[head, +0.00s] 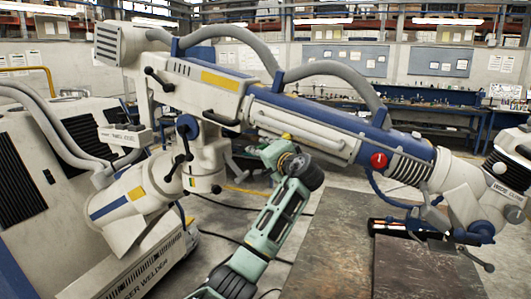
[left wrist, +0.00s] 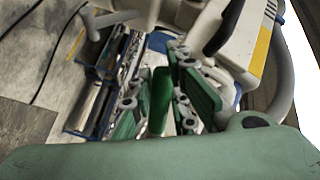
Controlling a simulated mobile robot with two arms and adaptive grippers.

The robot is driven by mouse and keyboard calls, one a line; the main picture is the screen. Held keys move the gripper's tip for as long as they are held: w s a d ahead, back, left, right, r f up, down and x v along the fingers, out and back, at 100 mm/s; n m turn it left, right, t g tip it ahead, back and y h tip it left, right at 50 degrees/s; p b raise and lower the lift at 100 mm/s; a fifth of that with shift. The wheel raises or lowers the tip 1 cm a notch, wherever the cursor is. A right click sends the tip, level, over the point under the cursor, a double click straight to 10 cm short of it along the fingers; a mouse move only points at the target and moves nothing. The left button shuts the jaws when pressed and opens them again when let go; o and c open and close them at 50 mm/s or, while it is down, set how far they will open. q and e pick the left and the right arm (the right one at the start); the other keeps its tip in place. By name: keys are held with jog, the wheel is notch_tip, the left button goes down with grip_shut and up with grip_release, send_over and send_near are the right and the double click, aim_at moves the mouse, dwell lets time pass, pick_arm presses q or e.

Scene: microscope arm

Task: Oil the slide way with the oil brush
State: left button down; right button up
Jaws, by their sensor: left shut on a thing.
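A large white and blue arm machine (head: 225,85) fills the middle of the head view. Along its side run bright metal rails (head: 300,138), which look like the slide way. My left gripper (head: 268,150) is just below these rails, at the end of my green arm; its fingers are small there. In the left wrist view, my left gripper (left wrist: 160,108) is shut on a green upright piece (left wrist: 160,95), which looks like the oil brush handle. The bristles are hidden, so I cannot tell whether they touch the rails. My right gripper is not in view.
A worn metal table (head: 335,250) stands at the lower right, with a dark tray (head: 390,228) on it. A red knob (head: 379,160) sticks out of the machine. A white welder cabinet (head: 50,190) stands at left. Cables lie on the floor.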

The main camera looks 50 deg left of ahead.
pick_arm(q)
jog(key=shift+w+d+f, duration=0.2)
jog(key=shift+w+d, duration=0.25)
jog(key=shift+d, duration=0.4)
jog(key=shift+w+d+f, duration=0.15)
jog(key=shift+w+d, duration=0.3)
jog(key=shift+d, duration=0.35)
jog(key=w+d+f+b, duration=0.1)
jog(key=w+d+f, duration=0.1)
jog(key=d, duration=0.3)
jog(key=shift+w+d, duration=0.3)
jog(key=shift+w, duration=0.1)
jog(key=s+d+f+b, duration=0.1)
jog(key=s+f+b, duration=0.1)
jog(key=s+f, duration=0.1)
jog(key=shift+s+d+f, duration=0.15)
jog(key=shift+s+d, duration=0.1)
jog(key=shift+s, duration=0.65)
